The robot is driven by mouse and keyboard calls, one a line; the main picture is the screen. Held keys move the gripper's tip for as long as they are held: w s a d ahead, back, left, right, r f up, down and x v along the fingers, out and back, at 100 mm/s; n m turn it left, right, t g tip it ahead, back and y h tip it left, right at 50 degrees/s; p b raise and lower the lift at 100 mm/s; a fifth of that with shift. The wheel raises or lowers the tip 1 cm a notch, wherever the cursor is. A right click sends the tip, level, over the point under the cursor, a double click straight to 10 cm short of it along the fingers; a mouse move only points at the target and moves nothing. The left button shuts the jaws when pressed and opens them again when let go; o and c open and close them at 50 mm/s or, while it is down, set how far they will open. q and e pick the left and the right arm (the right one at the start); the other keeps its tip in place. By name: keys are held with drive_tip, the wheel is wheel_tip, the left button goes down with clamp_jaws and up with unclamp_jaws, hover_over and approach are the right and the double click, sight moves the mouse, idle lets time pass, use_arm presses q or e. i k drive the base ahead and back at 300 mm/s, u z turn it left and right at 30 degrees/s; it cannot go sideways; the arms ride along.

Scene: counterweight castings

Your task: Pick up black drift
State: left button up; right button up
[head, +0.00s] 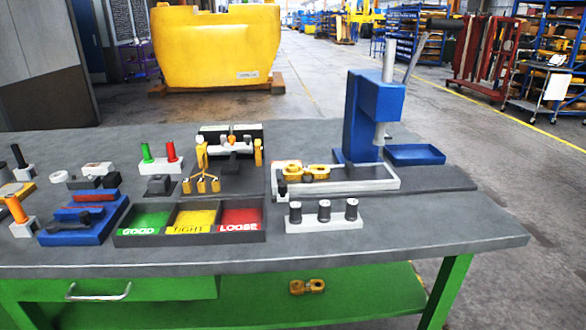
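A black upright handle (18,156) stands in a pale block at the far left of the grey workbench (420,226). A white block (325,225) at the right front of the bench holds three short dark upright cylinders (323,211). I cannot tell for sure which of these black pieces is the drift. Neither of my grippers is in view, and nothing is seen being held.
A blue press (375,115) stands at the back right beside a blue tray (414,154). A tray of yellow links (345,185) lies before it. A three-part sorting tray (190,238), a blue fixture (82,222) and an orange handle (16,209) fill the left.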

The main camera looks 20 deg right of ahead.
sight(350, 214)
drive_tip(key=k, duration=1.2)
drive_tip(key=z, duration=0.8)
drive_tip(key=i, duration=0.5)
drive_tip(key=z, duration=0.6)
drive_tip(key=i, duration=1)
drive_tip(key=u, duration=0.85)
drive_tip(key=i, duration=0.6)
drive_tip(key=u, duration=0.6)
